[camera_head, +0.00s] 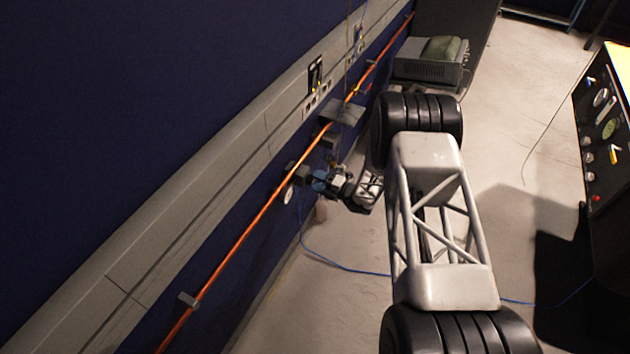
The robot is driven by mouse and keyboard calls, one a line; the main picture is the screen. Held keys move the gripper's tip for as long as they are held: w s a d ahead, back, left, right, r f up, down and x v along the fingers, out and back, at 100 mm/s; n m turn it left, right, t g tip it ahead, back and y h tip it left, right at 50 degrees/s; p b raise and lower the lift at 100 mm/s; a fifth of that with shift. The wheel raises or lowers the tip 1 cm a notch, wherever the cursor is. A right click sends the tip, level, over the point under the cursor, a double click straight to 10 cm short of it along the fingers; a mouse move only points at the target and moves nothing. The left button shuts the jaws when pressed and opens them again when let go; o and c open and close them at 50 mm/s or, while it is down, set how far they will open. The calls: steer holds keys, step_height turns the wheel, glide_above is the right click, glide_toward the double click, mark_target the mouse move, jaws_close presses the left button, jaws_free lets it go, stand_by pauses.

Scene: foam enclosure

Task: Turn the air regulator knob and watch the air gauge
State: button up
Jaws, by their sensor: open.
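The air gauge (287,194) is a small round white dial on the lower wall, just below the orange pipe; its needle is too small to read. The dark block right of the gauge looks like the air regulator (299,174). My gripper (325,180) is at the end of my arm, reaching left toward the wall, right beside the regulator. It is open. A small blue part shows at the gripper, and I cannot tell if it is the knob. The knob is not clearly visible, and I cannot tell whether the fingers are around it or touching it.
An orange pipe (255,217) runs along the dark blue wall below a grey trunking (140,272) with sockets. A grey box (430,68) stands at the back. A control panel (602,130) stands at right. A blue cable (345,268) crosses the otherwise open floor.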

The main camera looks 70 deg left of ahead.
steer(key=shift+v, duration=2.85)
steer(key=shift+r, duration=0.1)
